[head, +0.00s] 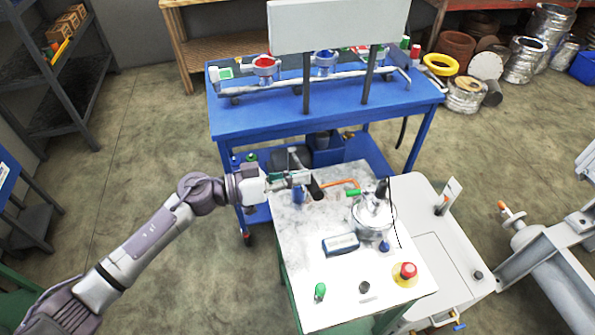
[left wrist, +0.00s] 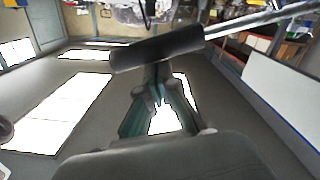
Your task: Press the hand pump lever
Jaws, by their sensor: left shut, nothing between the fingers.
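The hand pump lever shows in the head view as a grey rod with a black grip (head: 316,188), at the back left of the white-topped table (head: 285,235). In the left wrist view the black grip (left wrist: 155,48) lies across the picture, with its metal rod (left wrist: 255,23) running to the upper right. My left gripper (head: 303,179) is shut and empty right beside the grip. In the left wrist view its fingertips (left wrist: 158,72) end just at the grip's lower edge; I cannot tell if they touch. The pump body is mostly hidden by the gripper. My right gripper is not in view.
A metal vessel (head: 373,216) with a green-handled valve, a blue-grey gauge box (head: 341,245) and a red button (head: 407,270) stand on the table. An orange hose (head: 340,183) lies behind. A blue workbench (head: 225,118) stands beyond. Floor at the left is clear.

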